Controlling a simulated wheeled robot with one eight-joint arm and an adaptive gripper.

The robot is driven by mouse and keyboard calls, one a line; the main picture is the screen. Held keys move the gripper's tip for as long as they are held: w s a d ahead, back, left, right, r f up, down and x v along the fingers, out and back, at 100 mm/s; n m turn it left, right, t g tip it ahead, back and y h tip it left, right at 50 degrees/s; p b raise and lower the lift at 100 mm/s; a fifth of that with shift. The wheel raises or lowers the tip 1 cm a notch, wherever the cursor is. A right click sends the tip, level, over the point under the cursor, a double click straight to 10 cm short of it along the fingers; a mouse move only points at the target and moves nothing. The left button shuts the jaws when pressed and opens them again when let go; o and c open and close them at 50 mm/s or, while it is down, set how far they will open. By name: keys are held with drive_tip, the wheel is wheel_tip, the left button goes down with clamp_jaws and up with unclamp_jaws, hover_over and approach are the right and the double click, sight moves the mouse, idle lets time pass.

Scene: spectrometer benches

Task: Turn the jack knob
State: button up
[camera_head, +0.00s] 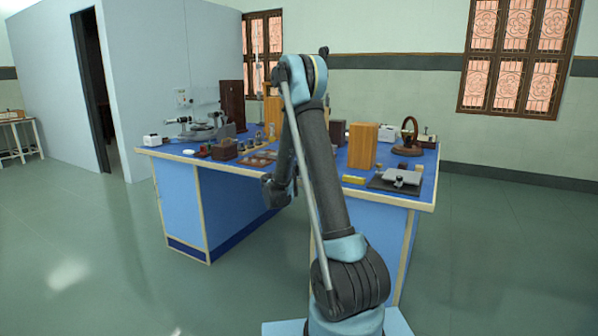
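A small low device with a pale grey top (402,175), which looks like the jack, sits at the right front of the blue-topped bench (425,199). It stands on or beside a flat dark plate (383,184). Its knob is too small to make out. My gripper (272,192) hangs at the bench's front edge, left of my arm. It is well to the left of the jack and apart from it. My gripper is small, dark and partly covered by my arm, so its fingers cannot be read. My arm also hides the middle of the bench.
A tall orange-brown wooden box (363,146) and a yellow block (353,179) stand left of the jack. A round brown wheel-like stand (409,134) is behind it. A metal spectrometer-like instrument (203,129) and several small items fill the left side. The floor around the bench is clear.

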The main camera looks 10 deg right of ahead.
drive_tip(key=shift+c, duration=0.4)
drive_tip(key=c, duration=1)
drive_tip(key=shift+m, duration=0.8)
drive_tip(key=o, duration=1.1)
drive_tip(key=shift+s, duration=0.1)
